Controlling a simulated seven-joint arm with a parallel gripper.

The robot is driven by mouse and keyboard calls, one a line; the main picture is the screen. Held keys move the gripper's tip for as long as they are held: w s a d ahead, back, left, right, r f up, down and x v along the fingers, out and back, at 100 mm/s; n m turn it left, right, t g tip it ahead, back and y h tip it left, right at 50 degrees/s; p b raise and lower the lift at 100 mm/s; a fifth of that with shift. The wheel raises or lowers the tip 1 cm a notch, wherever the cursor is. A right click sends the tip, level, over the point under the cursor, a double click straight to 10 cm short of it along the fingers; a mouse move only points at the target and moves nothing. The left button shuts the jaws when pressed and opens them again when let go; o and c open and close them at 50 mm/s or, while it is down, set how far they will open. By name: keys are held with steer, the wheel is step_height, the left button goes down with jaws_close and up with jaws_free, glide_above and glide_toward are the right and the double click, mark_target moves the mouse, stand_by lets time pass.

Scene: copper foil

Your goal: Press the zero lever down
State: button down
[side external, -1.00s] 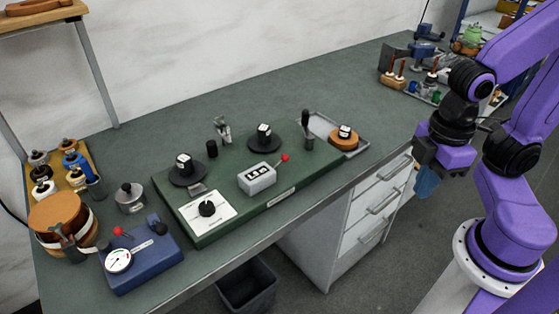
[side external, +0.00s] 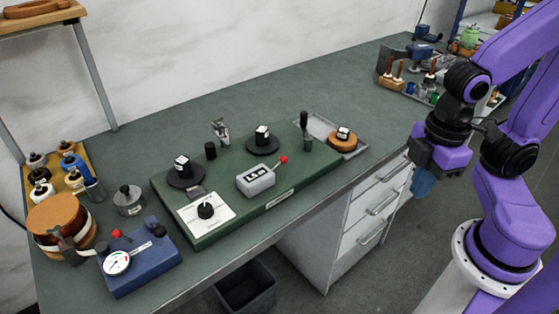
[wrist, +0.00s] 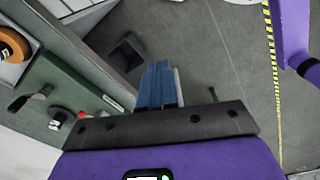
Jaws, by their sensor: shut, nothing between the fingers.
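My gripper (side external: 423,186) hangs at the right in the side view, off the bench's front edge and well right of the green board. Its blue fingers are together and empty, also in the wrist view (wrist: 158,85). A grey counter box (side external: 255,181) with printed digits sits on the green board (side external: 228,226). A lever with a red knob (side external: 283,160) stands up from its right end. The red knob also shows in the wrist view (wrist: 82,114). A blue gauge unit (side external: 148,268) at the front left has another red knob (side external: 116,233). I cannot read which is labelled zero.
Two black spool holders (side external: 186,172) and a dark upright handle (side external: 304,122) stand on the board. An orange spool (side external: 342,138) sits in a tray to its right. Drawers (side external: 378,200) and a bin (side external: 246,288) are below the bench. Open floor lies under my gripper.

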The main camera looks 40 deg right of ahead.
steer(key=w+a+m+t, duration=0.3)
steer(key=w+m, duration=0.7)
steer(key=m, duration=0.2)
steer(key=w+a+m+t+h, duration=0.1)
steer(key=w+a+m+t, duration=0.2)
steer(key=w+m, duration=0.8)
steer(key=w+a+m+t, duration=0.2)
steer(key=w+a+m, duration=0.1)
steer(key=w+m, duration=0.8)
steer(key=shift+a+m+t+h, duration=0.35)
steer(key=shift+m+t+h, duration=0.05)
steer(key=shift+m, duration=0.5)
steer(key=shift+f, duration=0.15)
glide_above(278, 165)
steer(key=shift+s+d+f, duration=0.1)
steer(key=shift+s+f, duration=0.1)
steer(key=shift+f, duration=1.8)
steer(key=shift+s+f, duration=0.2)
steer(key=shift+f, duration=1.8)
steer(key=shift+d+f, duration=0.15)
steer(key=shift+f, duration=0.25)
